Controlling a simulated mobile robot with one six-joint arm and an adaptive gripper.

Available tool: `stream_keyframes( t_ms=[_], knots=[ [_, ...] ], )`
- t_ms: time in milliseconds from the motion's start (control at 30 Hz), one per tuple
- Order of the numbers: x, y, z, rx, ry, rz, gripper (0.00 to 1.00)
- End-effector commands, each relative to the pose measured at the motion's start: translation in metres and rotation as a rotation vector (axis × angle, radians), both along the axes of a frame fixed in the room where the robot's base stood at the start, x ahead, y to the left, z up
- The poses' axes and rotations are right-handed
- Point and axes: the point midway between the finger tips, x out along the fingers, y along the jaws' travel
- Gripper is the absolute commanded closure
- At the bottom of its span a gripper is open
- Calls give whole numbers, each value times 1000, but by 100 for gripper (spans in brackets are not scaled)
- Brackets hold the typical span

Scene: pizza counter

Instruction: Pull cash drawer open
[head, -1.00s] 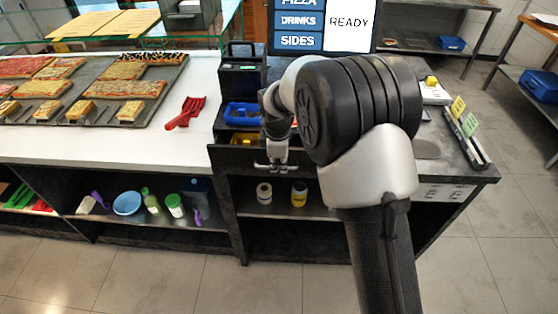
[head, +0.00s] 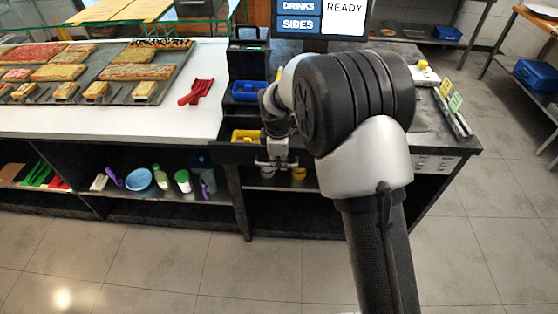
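The cash drawer (head: 229,154) is a dark drawer under the counter top, left of my arm. It stands partly out, and a yellow tray (head: 246,135) shows inside it. My gripper (head: 274,164) points down at the right part of the drawer front. The arm and wrist hide that part of the drawer and its handle. The fingertips are small, and I cannot tell whether they are closed on the handle.
A blue tray (head: 248,91) sits behind the drawer, near a dark card box (head: 249,58). A menu screen (head: 320,18) stands at the back. The floor in front is clear.

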Motion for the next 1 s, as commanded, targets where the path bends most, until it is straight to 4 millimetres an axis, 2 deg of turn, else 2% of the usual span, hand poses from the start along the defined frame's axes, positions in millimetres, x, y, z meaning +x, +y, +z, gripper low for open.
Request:
stream_keyframes(
  t_ms=[133, 533, 667, 1000],
  knots=[
    [0, 0, 0, 1, -1, 0, 81],
    [0, 0, 6, 1, -2, 0, 80],
    [-3, 1, 24, 2, -4, 0, 80],
    [-16, 1, 93, 2, -4, 0, 80]
  ],
)
